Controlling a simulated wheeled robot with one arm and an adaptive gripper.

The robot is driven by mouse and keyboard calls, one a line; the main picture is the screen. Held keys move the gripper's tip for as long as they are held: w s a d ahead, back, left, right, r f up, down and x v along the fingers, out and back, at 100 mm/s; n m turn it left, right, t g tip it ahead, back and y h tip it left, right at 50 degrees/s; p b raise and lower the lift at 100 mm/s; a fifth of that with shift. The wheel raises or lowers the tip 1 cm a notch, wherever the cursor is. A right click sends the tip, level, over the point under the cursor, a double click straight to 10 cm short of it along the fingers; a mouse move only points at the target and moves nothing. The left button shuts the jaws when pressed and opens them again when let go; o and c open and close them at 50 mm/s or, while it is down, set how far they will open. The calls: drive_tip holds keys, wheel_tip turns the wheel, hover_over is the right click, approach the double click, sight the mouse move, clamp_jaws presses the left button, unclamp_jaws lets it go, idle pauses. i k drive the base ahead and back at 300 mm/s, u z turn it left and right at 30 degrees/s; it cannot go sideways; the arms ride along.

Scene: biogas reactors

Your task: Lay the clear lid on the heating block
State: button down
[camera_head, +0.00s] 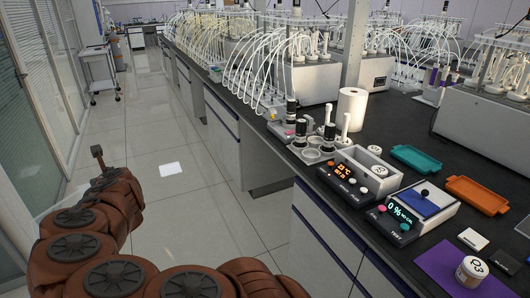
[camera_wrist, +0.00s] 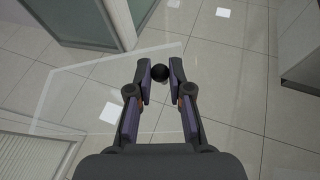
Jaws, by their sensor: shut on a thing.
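My gripper (camera_wrist: 160,76) is shut on the black ball knob of the clear lid (camera_wrist: 85,90) in the wrist view. The lid is a thin see-through plate, its faint edges spreading to the left of the fingers, with open floor below it. My gripper and the lid do not show in the head view, where my brown arm fills the lower left.
Right of the heating block stands a tester (camera_head: 414,210) with a green display and a blue, black-knobbed top. Black-capped bottles (camera_head: 302,132) and a paper roll (camera_head: 351,108) stand behind. Teal (camera_head: 416,158) and orange (camera_head: 477,194) trays lie right. The aisle floor (camera_head: 190,180) is free.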

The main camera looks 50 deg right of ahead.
sight(369, 161)
drive_tip(key=u, duration=0.4)
drive_tip(key=i, duration=2.25)
drive_tip(key=z, duration=3.5)
